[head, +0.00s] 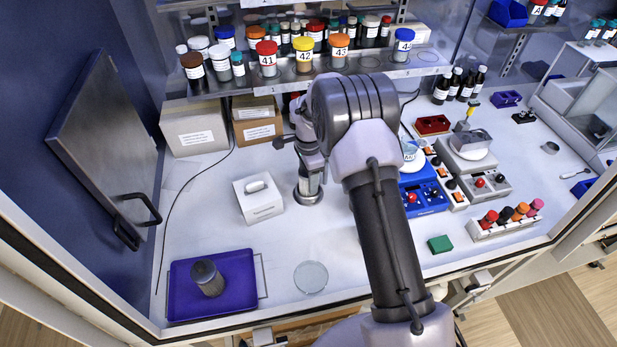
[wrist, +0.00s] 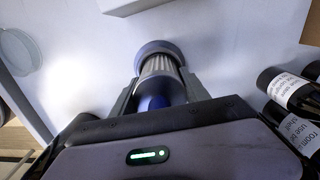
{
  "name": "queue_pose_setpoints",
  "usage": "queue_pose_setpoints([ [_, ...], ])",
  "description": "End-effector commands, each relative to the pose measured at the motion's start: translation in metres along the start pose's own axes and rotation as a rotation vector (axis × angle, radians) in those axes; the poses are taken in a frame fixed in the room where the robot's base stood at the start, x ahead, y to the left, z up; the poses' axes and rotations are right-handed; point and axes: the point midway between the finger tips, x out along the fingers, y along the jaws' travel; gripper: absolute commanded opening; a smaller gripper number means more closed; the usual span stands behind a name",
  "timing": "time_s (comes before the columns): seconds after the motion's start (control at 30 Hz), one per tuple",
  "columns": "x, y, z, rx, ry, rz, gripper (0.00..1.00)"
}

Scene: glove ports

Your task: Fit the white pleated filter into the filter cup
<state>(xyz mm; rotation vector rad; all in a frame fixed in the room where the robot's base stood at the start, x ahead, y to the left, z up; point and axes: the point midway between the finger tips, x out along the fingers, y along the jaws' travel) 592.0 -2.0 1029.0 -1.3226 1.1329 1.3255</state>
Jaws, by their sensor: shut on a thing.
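The white pleated filter (wrist: 158,66) is between the two fingers of my gripper (wrist: 158,95), which is shut on it. A dark blue end (wrist: 155,103) shows on the near side of the filter. The grey round filter cup (wrist: 157,47) shows at the filter's far end. In the head view the filter (head: 309,181) is upright below my gripper (head: 310,168), lined up with the cup (head: 307,196) on the white worktop. The filter's lower end is at or within the cup's rim; how deep it sits I cannot tell. My arm hides part of the area.
A white box (head: 259,198) stands left of the cup. Blue equipment (head: 426,198) stands right. A shelf of jars (head: 285,80) is above, behind my arm.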

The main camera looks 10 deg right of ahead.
Motion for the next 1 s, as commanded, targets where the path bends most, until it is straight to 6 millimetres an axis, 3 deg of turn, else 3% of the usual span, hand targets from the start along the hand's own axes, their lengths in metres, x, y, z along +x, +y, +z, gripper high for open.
queue_pose_setpoints([
  [0.27, 0.004, 0.0, 0.0, 0.0, 0.0, -0.002, 0.06],
  [0.3, 0.003, 0.0, 0.0, 0.0, 0.0, -0.001, 0.58],
  [0.4, 0.002, 0.0, 0.0, 0.0, 0.0, -0.001, 0.75],
  [0.67, 0.002, 0.0, 0.0, 0.0, 0.0, -0.001, 0.75],
  [0.77, -0.007, -0.001, 0.0, 0.0, 0.0, -0.002, 0.75],
  [1.0, -0.07, -0.001, 0.0, 0.0, 0.001, -0.006, 0.75],
])
